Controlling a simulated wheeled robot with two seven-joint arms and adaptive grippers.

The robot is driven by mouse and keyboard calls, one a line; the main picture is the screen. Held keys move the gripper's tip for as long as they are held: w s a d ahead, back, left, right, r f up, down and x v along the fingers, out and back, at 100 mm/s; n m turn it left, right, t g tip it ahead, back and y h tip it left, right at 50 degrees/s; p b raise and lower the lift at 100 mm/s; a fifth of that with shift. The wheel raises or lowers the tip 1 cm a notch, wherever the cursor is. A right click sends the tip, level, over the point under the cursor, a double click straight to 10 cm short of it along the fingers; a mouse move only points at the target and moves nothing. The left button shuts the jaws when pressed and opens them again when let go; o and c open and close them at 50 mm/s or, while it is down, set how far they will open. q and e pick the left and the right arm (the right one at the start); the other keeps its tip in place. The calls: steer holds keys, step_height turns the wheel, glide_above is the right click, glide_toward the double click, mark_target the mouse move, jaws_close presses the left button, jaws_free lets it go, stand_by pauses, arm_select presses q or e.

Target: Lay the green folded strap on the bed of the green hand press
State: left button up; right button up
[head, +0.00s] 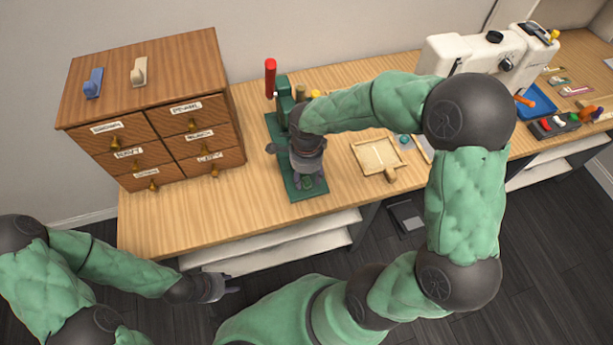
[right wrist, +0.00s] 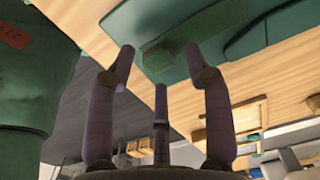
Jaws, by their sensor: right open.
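The green folded strap (right wrist: 195,32) lies on the dark green bed (right wrist: 262,38) of the hand press, near the bed's front end. In the head view the strap (head: 307,183) shows small below my right gripper (head: 308,178). The green hand press (head: 284,104) stands on the table with a red-handled lever, its bed (head: 308,194) reaching toward the front edge. My right gripper (right wrist: 160,60) is open, its fingers apart just off the strap, with nothing held between them. My left gripper (head: 230,284) hangs low in front of the table, seemingly empty; its opening is unclear.
A wooden drawer cabinet (head: 150,95) with labels stands left of the press, with a blue and a cream item on top. A small wooden tray (head: 378,154) lies right of the press. A white sewing machine (head: 480,55) and a blue tray (head: 540,100) stand further right.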

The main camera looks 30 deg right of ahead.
mark_target(307, 180)
step_height(307, 180, up, 11)
steer(key=p, duration=0.3)
steer(key=shift+f, duration=0.2)
